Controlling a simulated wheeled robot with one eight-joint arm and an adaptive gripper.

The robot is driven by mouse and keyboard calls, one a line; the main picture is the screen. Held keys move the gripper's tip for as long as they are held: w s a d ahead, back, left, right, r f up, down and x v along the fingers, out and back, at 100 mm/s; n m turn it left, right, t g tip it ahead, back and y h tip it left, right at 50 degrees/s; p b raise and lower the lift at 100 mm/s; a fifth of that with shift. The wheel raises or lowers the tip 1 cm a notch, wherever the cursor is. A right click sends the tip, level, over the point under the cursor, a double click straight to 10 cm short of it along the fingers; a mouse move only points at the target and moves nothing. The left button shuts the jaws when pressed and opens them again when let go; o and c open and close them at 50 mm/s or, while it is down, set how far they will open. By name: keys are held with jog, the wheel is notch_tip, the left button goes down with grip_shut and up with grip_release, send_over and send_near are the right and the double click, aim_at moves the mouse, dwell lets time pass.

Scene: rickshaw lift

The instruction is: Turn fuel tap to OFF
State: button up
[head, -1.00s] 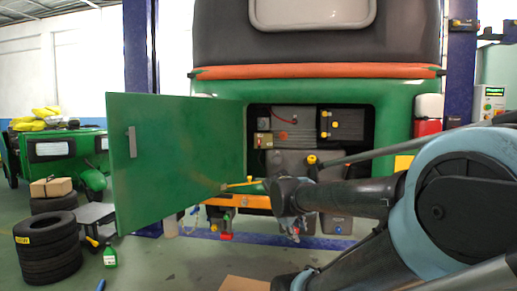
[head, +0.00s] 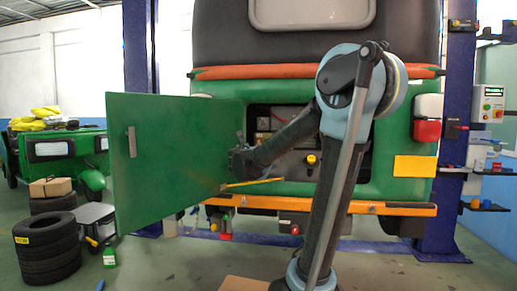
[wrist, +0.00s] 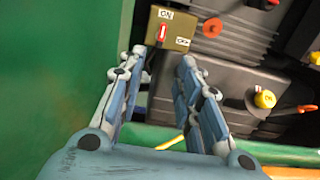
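The fuel tap is an olive box (wrist: 176,26) with a small red lever (wrist: 162,34), at the top of the wrist view. The lever points up toward the ON label (wrist: 165,14). A second label (wrist: 182,42), sideways and hard to read, is at the box's lower right. My gripper (wrist: 163,57) is open and empty, its fingertips just below the box in the picture and apart from it. In the head view my gripper (head: 240,161) is at the left side of the open compartment, beside the green door. My arm hides much of the compartment there.
The open green door (head: 175,165) stands close on the left. Inside the compartment, a yellow knob (wrist: 265,98) and a grey tank lie to the right in the wrist view. A yellow rod (head: 252,182) crosses the compartment's lower edge. A lift post (head: 452,110) stands on the right.

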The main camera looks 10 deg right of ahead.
jog(key=x, duration=1.6)
jog(key=shift+w, duration=0.3)
jog(key=shift+d, duration=0.1)
grip_shut()
jog(key=shift+d, duration=0.1)
